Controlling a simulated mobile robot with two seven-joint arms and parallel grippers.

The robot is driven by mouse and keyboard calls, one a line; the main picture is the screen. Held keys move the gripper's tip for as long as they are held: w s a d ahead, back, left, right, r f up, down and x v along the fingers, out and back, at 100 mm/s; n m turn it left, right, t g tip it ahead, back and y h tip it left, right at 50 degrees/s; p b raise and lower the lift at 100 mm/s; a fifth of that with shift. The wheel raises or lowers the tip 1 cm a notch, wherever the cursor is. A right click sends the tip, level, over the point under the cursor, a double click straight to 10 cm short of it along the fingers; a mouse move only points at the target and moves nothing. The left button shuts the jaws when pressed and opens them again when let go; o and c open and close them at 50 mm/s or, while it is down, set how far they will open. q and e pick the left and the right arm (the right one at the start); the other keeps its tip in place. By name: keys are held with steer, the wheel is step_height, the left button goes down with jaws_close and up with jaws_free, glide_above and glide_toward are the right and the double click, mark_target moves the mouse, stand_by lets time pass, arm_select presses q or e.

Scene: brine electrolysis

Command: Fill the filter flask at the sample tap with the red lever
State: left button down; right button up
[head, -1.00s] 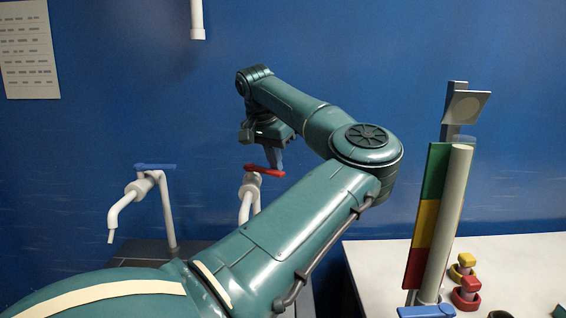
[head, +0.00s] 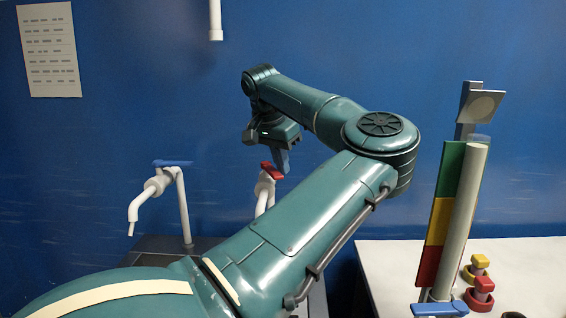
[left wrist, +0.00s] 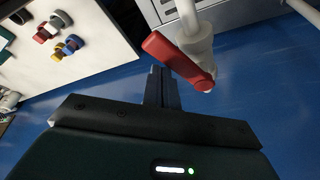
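The tap with the red lever (head: 272,171) stands behind my left arm in the head view; its lower pipe and spout are hidden. My left gripper (head: 283,166) is beside the lever, fingers pointing down. In the left wrist view the fingers (left wrist: 162,84) look closed together with nothing between them, right against or very near the side of the red lever (left wrist: 172,56). The lever sits on a white tap body (left wrist: 200,38). The filter flask cannot be made out in either view. My right gripper is not in view.
A second white tap with a blue lever (head: 173,163) stands to the left. A white table (head: 385,262) at right bears a tall cylinder (head: 462,215) beside a green, yellow and red board (head: 436,222), and red and yellow knobs (head: 480,284). A white pipe (head: 215,20) hangs above.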

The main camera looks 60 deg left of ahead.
arm_select(q)
steer(key=shift+a, duration=0.15)
stand_by(0.4)
steer(key=shift+w+a+p, duration=0.2)
steer(key=shift+a+p, duration=0.35)
steer(key=shift+a, duration=0.1)
